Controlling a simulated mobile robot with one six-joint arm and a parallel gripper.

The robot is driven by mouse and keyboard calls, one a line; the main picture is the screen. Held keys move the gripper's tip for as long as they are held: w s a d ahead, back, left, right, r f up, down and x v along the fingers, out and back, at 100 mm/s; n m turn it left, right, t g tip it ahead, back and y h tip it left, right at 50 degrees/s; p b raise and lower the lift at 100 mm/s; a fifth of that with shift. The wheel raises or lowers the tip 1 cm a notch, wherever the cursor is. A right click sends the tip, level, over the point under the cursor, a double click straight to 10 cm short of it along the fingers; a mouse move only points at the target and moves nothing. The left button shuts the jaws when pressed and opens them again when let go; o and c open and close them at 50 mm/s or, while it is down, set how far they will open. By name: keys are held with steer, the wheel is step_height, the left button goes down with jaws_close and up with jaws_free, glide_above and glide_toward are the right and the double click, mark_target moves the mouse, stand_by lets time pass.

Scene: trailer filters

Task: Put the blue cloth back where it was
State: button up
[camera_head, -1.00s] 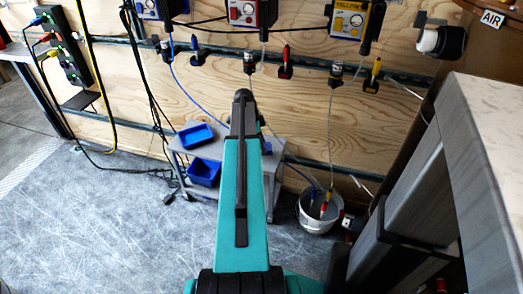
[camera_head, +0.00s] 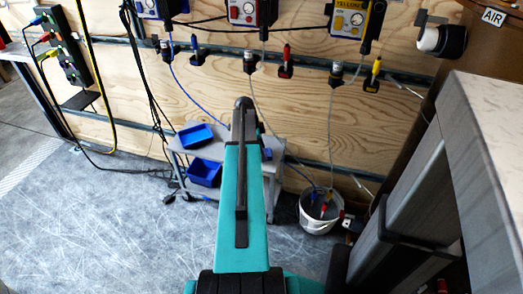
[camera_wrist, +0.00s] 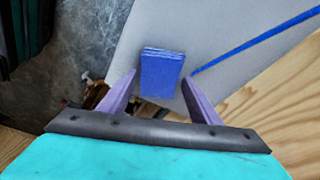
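The blue cloth (camera_wrist: 162,72) shows in the wrist view as a small folded block with its layered edge at the top. My gripper (camera_wrist: 160,82) has its two purple fingers on either side of it. In the head view my arm covers the gripper. A small blue patch (camera_head: 266,152) shows just right of the arm, at the grey cart (camera_head: 230,138); I cannot tell what it is.
Blue bins (camera_head: 204,172) sit at the cart's left side. A white bucket (camera_head: 318,215) with hoses stands on the floor to its right. A blue hose (camera_wrist: 255,42) crosses the wrist view. Dispensers (camera_head: 250,12) hang on the plywood wall. A grey bench (camera_head: 490,130) stands close on the right.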

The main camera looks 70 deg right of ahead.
steer(key=shift+o, duration=0.5)
steer(key=shift+r, duration=0.1)
steer(key=p+v, duration=0.1)
steer(key=v, duration=1.1)
steer(key=shift+p, duration=0.3)
steer(key=w+a+f+n, duration=0.7)
steer(key=w+a+f, duration=0.5)
steer(key=a, duration=0.3)
steer(key=w+a+f+n+y, duration=0.1)
steer(key=w+a+f+n, duration=0.25)
steer(key=a+f, duration=0.4)
steer(key=w+a+f+n, duration=0.2)
steer(key=a+f+n, duration=0.25)
steer(key=a, duration=0.65)
steer(key=s+a+f+n, duration=0.4)
steer(key=s+a+n, duration=0.1)
steer(key=a, duration=0.5)
steer(key=s+a+f+n+g, duration=0.1)
steer(key=s+a+f+n, duration=0.3)
steer(key=a, duration=0.7)
steer(key=s+a+f+n, duration=0.4)
steer(key=s+a+n, duration=0.2)
steer(key=a, duration=0.4)
steer(key=shift+a+f+n+g, duration=0.3)
steer(key=shift+n+g, duration=0.1)
steer(key=shift+n, duration=0.1)
